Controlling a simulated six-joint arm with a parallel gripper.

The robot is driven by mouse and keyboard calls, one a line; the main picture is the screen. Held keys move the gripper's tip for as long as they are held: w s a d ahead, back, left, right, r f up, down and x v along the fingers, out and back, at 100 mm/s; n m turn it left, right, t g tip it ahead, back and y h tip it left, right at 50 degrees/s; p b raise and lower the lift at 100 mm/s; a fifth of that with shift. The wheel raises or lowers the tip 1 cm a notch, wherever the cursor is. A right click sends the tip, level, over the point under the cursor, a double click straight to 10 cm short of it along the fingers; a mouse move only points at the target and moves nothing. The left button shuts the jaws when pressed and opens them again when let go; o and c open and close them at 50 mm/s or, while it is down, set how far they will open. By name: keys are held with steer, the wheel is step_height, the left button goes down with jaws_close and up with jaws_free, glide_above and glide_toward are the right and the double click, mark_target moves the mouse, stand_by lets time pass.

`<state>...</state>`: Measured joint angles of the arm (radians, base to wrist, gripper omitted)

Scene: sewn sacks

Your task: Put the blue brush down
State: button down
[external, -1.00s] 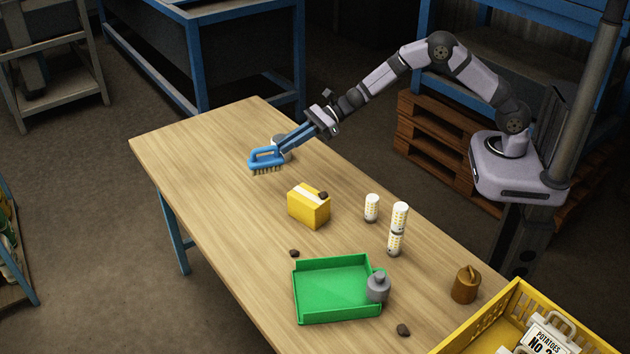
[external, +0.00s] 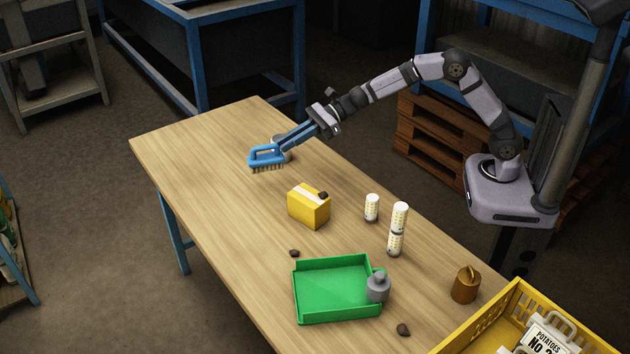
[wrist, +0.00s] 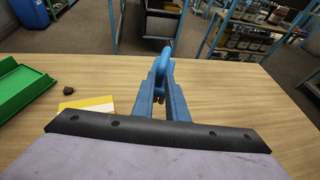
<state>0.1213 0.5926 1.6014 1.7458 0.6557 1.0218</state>
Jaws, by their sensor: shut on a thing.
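The blue brush (external: 264,156) is at the far end of the wooden table (external: 215,200), bristles down. My gripper (external: 281,148) is shut on its handle from the right. I cannot tell whether the bristles touch the wood or hang just above it. In the wrist view the brush (wrist: 162,63) shows end-on between the tips of my blue fingers; its bristles are hidden there.
A grey round thing (external: 286,151) is partly hidden behind my gripper. A yellow box (external: 309,209), white cylinders (external: 398,230), a green tray (external: 336,288), a grey weight (external: 377,288), a brown weight (external: 465,285) and a yellow crate (external: 480,325) stand nearer. The table left of the brush is clear.

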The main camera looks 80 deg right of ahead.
steer(key=shift+m+h, duration=0.3)
steer(key=shift+d+f, duration=0.2)
steer(key=shift+f, duration=2.55)
steer(key=shift+d+f, duration=0.2)
steer(key=shift+f, duration=2.55)
steer(key=shift+f, duration=0.15)
steer(key=c, duration=2.2)
jaws_free()
steer(key=shift+f, duration=0.1)
steer(key=o, duration=0.5)
steer(key=shift+c, duration=0.2)
steer(key=shift+r, duration=0.25)
steer(key=b+v, duration=0.1)
steer(key=v, duration=1.1)
steer(key=shift+f+b, duration=0.15)
steer(key=shift+b, duration=0.15)
steer(key=shift+s, duration=0.15)
